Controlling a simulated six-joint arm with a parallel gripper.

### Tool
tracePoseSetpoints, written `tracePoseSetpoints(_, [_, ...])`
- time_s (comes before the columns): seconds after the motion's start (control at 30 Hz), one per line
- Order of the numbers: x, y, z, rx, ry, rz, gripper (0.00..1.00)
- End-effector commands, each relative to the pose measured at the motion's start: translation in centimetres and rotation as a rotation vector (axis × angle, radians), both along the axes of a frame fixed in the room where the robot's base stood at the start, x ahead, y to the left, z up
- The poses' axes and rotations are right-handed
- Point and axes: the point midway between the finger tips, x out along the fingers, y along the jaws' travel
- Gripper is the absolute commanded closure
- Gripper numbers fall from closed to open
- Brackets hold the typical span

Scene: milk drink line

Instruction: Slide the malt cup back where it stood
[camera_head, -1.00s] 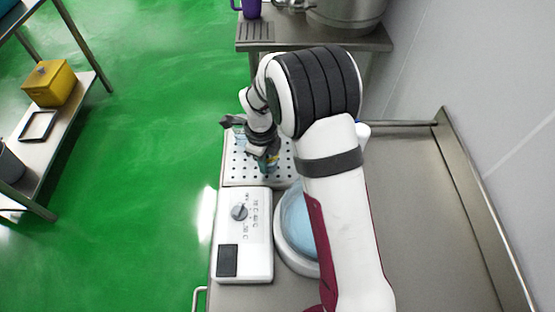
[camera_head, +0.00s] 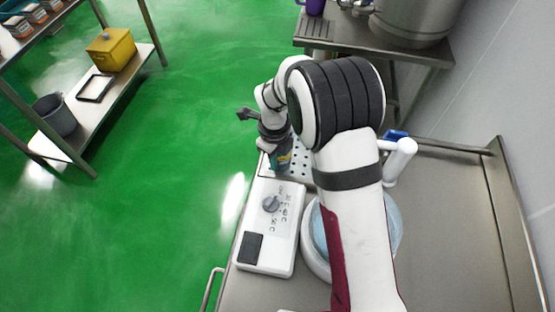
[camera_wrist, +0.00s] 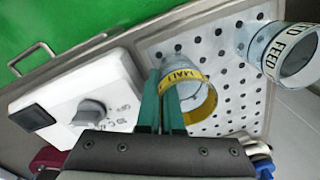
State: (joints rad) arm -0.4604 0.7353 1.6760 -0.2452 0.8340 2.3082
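The malt cup (camera_wrist: 190,88) is a clear cup with a yellow MALT band. In the wrist view it is on the perforated tray (camera_wrist: 225,112), its open rim facing the lower right. My gripper (camera_wrist: 162,82) has its two green fingers close together, with only a narrow gap, at the cup's left side. They overlap the cup there, and I cannot tell whether they touch it. In the head view my gripper (camera_head: 281,166) is low over the tray (camera_head: 300,167), and my arm hides most of the cup.
A white control box with a dial (camera_head: 270,226) is beside the tray. A round bowl (camera_head: 395,228) is partly behind my arm. Bare steel counter (camera_head: 450,225) lies to the right.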

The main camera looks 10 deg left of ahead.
Motion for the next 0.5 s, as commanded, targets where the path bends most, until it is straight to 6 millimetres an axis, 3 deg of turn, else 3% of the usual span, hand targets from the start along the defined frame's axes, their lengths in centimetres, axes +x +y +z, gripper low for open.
tracePoseSetpoints(0.03, [0.01, 0.0, 0.01, 0.0, 0.0, 0.0, 0.92])
tracePoseSetpoints(0.2, [0.0, -0.01, 0.01, 0.0, 0.0, 0.0, 0.62])
tracePoseSetpoints(0.5, [0.01, -0.01, 0.17, 0.001, 0.0, 0.0, 0.62])
